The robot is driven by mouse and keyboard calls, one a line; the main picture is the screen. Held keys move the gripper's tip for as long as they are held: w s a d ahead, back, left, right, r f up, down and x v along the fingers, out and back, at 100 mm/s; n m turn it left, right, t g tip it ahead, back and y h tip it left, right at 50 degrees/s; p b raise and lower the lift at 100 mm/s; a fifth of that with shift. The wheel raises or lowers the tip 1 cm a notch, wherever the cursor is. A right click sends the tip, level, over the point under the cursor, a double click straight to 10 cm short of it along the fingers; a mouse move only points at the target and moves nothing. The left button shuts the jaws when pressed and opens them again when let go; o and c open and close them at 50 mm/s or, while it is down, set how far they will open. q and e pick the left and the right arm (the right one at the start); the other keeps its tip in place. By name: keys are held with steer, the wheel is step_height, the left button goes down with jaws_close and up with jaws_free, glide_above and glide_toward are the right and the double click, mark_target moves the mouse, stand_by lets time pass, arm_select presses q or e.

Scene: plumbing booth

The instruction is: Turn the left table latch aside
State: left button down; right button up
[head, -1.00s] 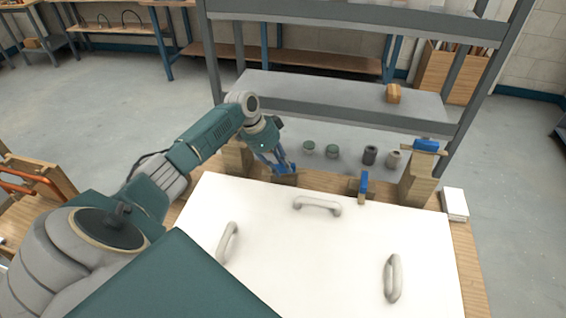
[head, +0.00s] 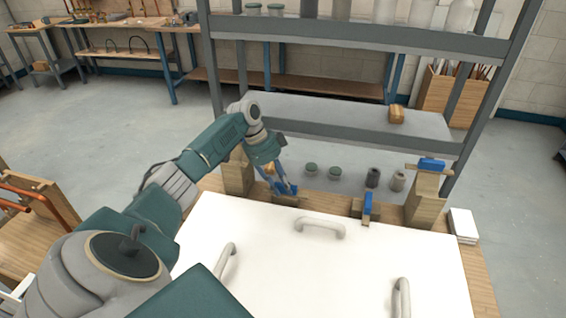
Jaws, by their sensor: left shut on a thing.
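The left table latch (head: 289,189) is a small blue piece on a wooden block at the far edge of the white panel (head: 330,262). My left gripper (head: 284,188) reaches down from the left and is shut on this latch, hiding part of it. The latch looks slanted, but its exact angle is hard to tell. A second blue latch (head: 368,204) stands further right on its own block, its lower part pointing toward the panel. My right gripper is out of view.
Wooden posts (head: 425,200) stand at both far corners, the right one topped by a blue piece (head: 432,164). Pale handles (head: 320,227) rise from the panel. A grey shelf rack (head: 345,120) stands behind, with several small cylinders (head: 373,178). White slabs (head: 463,226) lie at right.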

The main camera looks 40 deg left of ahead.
arm_select(q)
steer(key=c, duration=1.4)
jaws_free()
steer(key=shift+c, duration=0.2)
steer(key=v, duration=1.2)
